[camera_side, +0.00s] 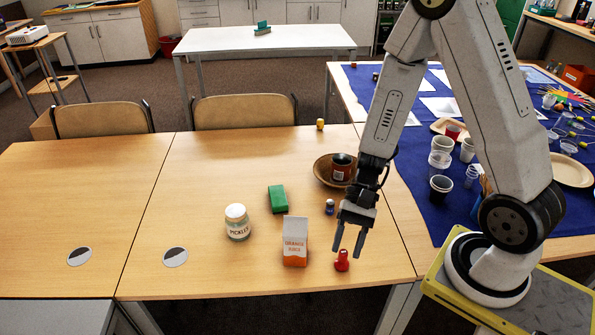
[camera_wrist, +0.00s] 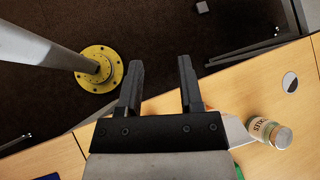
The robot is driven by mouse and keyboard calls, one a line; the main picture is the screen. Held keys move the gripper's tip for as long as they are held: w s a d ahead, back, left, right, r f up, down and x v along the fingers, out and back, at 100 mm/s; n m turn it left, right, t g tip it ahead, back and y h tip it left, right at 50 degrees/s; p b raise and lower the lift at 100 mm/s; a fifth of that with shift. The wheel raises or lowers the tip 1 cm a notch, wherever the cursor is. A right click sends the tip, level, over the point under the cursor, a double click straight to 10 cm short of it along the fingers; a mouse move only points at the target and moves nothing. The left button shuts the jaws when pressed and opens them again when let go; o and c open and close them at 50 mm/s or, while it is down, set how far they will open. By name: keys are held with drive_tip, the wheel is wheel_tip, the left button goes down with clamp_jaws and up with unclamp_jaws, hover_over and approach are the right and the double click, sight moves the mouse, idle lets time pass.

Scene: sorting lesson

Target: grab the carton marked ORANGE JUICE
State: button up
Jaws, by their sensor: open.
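The carton marked ORANGE JUICE (camera_side: 295,243) stands upright near the table's front edge in the side view, white above and orange below. My gripper (camera_side: 347,247) is open and empty, to the right of the carton and apart from it. Its fingers point down above a small red object (camera_side: 342,262); I cannot tell whether they touch it. In the wrist view my gripper (camera_wrist: 160,72) is open with nothing between its fingers. A white part of what looks like the carton (camera_wrist: 237,130) shows beside the gripper body, which hides the rest.
A PICKLES jar (camera_side: 238,224) stands left of the carton, and a green block (camera_side: 277,199) lies behind it. A small blue bottle (camera_side: 329,207) and a brown bowl (camera_side: 322,171) with a dark jar (camera_side: 341,168) are behind my gripper. The table's left side is mostly clear.

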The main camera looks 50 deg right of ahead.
drive_tip(key=w+f+m+t+y, duration=0.2)
drive_tip(key=w+m+t+y, duration=0.35)
drive_tip(key=m, duration=0.25)
drive_tip(key=m+t+h, duration=0.5)
drive_tip(key=m+t, duration=0.5)
drive_tip(key=t, duration=0.2)
approach(296, 217)
drive_tip(key=x, duration=0.2)
drive_tip(key=shift+w+f, duration=0.2)
drive_tip(key=shift+w, duration=0.05)
drive_tip(key=shift+x, duration=1.3)
drive_tip(key=shift+a, duration=0.1)
drive_tip(key=shift+x, duration=2.5)
